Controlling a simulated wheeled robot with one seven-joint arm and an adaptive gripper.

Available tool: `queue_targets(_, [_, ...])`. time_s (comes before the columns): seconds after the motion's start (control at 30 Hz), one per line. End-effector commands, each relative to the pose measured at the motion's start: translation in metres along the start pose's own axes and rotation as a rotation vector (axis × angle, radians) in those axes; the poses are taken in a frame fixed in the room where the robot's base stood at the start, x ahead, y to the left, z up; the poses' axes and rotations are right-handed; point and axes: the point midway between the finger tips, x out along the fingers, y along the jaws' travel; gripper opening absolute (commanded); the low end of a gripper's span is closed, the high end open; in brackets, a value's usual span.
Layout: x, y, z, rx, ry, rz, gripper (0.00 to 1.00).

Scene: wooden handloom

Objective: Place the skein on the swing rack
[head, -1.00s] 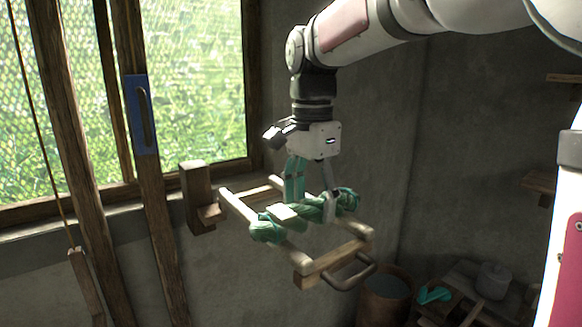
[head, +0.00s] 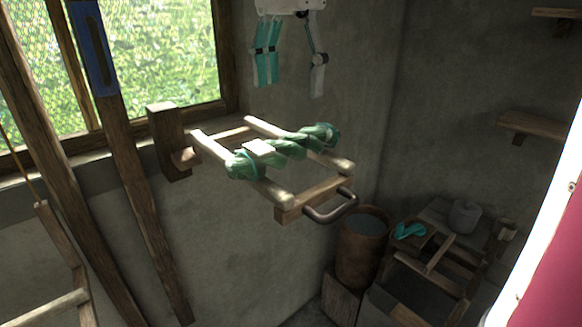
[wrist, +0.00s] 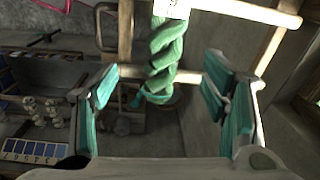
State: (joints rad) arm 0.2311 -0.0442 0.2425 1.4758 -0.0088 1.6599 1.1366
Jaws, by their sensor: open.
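The green twisted skein (head: 292,149) lies across both rails of the wooden swing rack (head: 270,188), with a small pale tag on it. Its ends reach over the two rails. The rack juts out from a wooden block on the wall. My gripper (head: 292,82) is open and empty above the rack, apart from the skein; its upper part is cut off by the frame. In the wrist view the skein (wrist: 166,52) hangs in sight beyond the open teal-padded fingers (wrist: 165,105), touching neither.
A curved handle (head: 332,208) sticks out at the rack's front end. A barrel (head: 362,250) and a low wooden stand with a grey pot (head: 465,216) and a teal item (head: 410,231) are at lower right. Slanted beams and a window are at left.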

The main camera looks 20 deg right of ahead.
Motion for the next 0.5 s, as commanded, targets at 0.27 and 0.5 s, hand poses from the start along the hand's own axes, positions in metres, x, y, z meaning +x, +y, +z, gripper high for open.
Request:
queue_targets(0.27, [0.054, 0.069, 0.037, -0.509, 0.159, -0.137, 0.68])
queue_targets(0.5, [0.119, 0.123, 0.058, -0.912, 0.306, -0.230, 0.68])
